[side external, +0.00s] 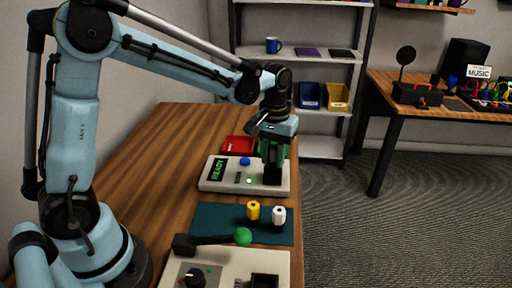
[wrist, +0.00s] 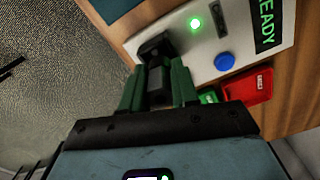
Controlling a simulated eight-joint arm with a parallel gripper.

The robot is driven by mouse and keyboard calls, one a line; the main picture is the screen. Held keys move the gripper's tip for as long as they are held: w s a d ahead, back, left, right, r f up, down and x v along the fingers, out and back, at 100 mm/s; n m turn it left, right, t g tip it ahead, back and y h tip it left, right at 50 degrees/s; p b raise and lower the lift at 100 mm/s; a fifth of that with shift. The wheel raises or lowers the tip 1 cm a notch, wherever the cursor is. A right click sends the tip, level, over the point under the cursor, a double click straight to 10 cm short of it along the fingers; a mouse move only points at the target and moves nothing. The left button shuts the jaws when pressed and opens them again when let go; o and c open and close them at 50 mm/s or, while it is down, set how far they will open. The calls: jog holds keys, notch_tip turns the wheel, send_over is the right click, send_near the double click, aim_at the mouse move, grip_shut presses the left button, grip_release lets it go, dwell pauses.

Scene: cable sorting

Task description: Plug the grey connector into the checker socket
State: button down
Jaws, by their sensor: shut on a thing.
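The checker (side external: 222,181) is a white box with a lit READY display, a blue button (side external: 245,161) and a glowing green light. It also shows in the wrist view (wrist: 205,72). Its black socket (wrist: 154,46) stands at the box's end. My gripper (side external: 272,160) is right above that end. In the wrist view its green fingers (wrist: 157,90) are shut on the dark grey connector (wrist: 156,80). The connector's front end is at the socket, in line with it. I cannot tell how deep it sits. In the side view the fingers mostly hide it.
A teal mat (side external: 222,226) in front of the checker holds a yellow connector (side external: 253,210) and a white one (side external: 279,215). Nearer is a pale device (side external: 225,262) with a green-knobbed lever (side external: 243,237). A red tray (side external: 238,144) and a green tray (wrist: 208,98) lie beyond the checker.

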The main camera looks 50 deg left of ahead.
jog(key=shift+f, duration=1.1)
dwell(0.9)
jog(key=c, duration=0.8)
grip_release()
jog(key=shift+o, duration=0.4)
jog(key=shift+o, duration=1.3)
jog(key=shift+a, duration=0.1)
jog(key=shift+r, duration=3.5)
